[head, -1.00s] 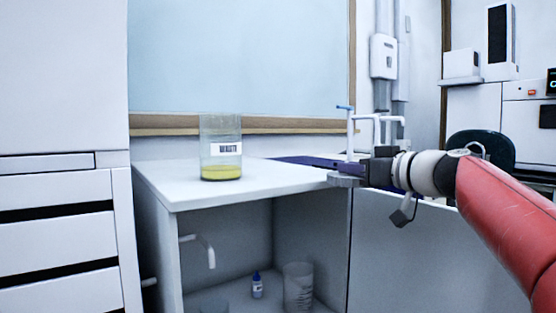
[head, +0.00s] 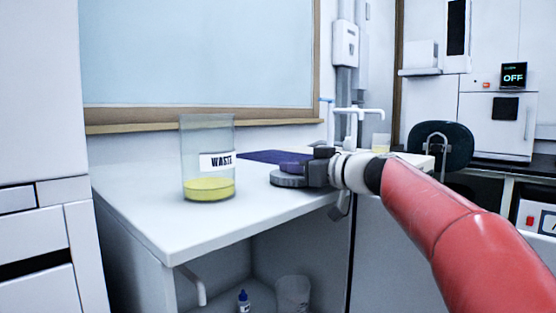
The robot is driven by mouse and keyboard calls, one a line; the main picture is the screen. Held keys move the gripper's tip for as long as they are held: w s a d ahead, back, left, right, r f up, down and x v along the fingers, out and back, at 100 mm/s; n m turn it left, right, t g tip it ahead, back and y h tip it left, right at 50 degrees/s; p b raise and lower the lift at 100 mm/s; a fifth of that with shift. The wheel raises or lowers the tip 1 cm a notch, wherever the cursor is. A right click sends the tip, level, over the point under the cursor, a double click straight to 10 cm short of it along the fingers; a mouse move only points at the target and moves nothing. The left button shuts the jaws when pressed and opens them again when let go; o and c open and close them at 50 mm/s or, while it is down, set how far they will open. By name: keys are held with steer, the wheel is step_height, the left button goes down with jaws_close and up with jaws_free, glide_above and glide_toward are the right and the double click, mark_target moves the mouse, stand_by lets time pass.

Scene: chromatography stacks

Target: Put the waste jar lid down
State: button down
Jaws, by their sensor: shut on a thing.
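The waste jar (head: 208,140) is clear glass with a "WASTE" label and yellow liquid at the bottom. It stands upright and uncovered on the white counter (head: 170,225). My gripper (head: 298,168) comes in from the right and is shut on the grey round waste jar lid (head: 287,181). The lid is roughly level, to the right of the jar and apart from it. It shows over the counter top, and I cannot tell whether it touches the surface. My gripper body hides part of the lid's right side.
A dark blue mat (head: 262,156) lies at the back of the counter behind the lid. A white tap (head: 358,112) stands at the back right. The front and left of the counter are clear. A dark chair (head: 440,145) is at right.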

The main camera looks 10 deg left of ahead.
steer(key=shift+w+a+r+p, duration=0.15)
steer(key=shift+w+a+p, duration=0.15)
steer(key=shift+w+a, duration=0.1)
steer(key=shift+s+d+f, duration=0.1)
steer(key=shift+s+f, duration=0.1)
steer(key=shift+f, duration=0.25)
steer(key=c, duration=1.4)
jaws_free()
steer(key=shift+o, duration=0.2)
steer(key=shift+r, duration=0.1)
